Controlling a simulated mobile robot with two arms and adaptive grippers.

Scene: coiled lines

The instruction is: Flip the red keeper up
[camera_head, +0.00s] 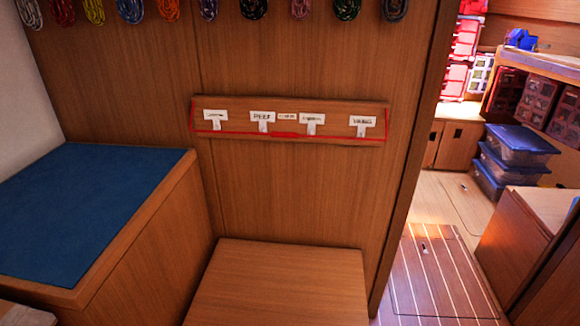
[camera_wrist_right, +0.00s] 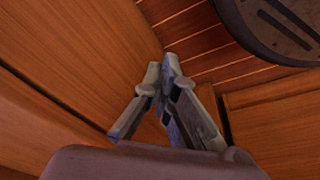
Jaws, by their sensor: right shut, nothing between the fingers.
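The red keeper (camera_head: 275,135) is a thin red bar along the lower front of a wooden board (camera_head: 240,103) on the wooden wall in the head view. Its ends bend up at both ends of the board. The board carries several white hooks with labels above them, and nothing hangs on the hooks. My right gripper (camera_wrist_right: 163,70) shows only in the right wrist view, shut and empty, its fingertips together above a striped wooden floor. The keeper is not in that view. My left gripper is in neither view.
Coiled lines (camera_head: 207,9) hang along the top of the wall. A blue-topped bench (camera_head: 90,205) stands at left, and a wooden box top (camera_head: 280,285) is below the board. An opening at right shows floor, blue-lidded bins (camera_head: 515,150) and shelves. A dark round object (camera_wrist_right: 280,25) is near my right gripper.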

